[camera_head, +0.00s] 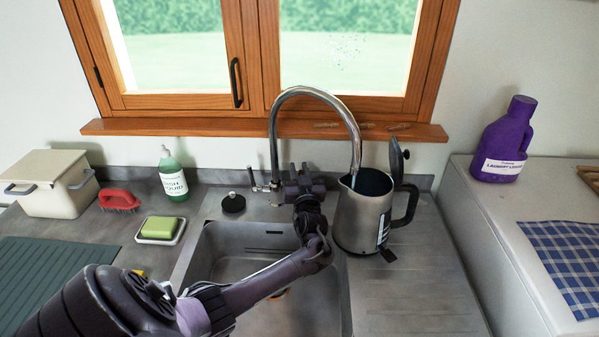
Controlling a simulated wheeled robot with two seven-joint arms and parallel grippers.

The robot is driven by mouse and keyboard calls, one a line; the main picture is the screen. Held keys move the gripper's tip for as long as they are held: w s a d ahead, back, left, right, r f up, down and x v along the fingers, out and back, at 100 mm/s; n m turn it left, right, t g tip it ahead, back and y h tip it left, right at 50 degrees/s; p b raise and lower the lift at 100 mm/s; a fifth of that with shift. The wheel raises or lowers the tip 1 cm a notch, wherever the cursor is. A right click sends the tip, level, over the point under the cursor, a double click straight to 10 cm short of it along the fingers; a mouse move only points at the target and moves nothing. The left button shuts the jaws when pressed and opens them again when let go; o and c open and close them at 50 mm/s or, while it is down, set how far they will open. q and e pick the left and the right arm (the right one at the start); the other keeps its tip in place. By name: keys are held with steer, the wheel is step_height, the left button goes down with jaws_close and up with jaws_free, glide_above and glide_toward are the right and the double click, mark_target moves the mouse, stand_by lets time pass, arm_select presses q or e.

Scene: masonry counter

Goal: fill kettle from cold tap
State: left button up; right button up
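The steel kettle (362,218) stands upright at the right edge of the sink, partly over the drainer, with its lid (398,160) raised and its black handle (408,205) to the right. The chrome tap (313,91) arches over it, and its outlet is above the kettle's open mouth. A thin pale-blue streak under the outlet looks like water; the level inside cannot be read. The tap's side lever (262,187) is at the left of its base. My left gripper (300,178) is beside the tap base, between lever and kettle; its fingertips are unclear. My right gripper is out of view.
The sink (215,262) lies below my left arm. Behind and left are a black plug (233,203), green soap bottle (173,178), sponge dish (160,230), red brush (119,200) and cream bin (50,182). The drainer (420,285) right of the sink is clear.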

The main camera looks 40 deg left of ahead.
arm_select(q)
steer(key=shift+o, duration=0.8)
steer(key=shift+s+d+f, duration=0.1)
steer(key=shift+d, duration=0.05)
steer(key=b+v, duration=0.1)
steer(key=v, duration=0.6)
steer(key=shift+s+d+b, duration=0.15)
steer(key=shift+d+b, duration=0.05)
steer(key=shift+b, duration=0.15)
steer(key=shift+c, duration=0.2)
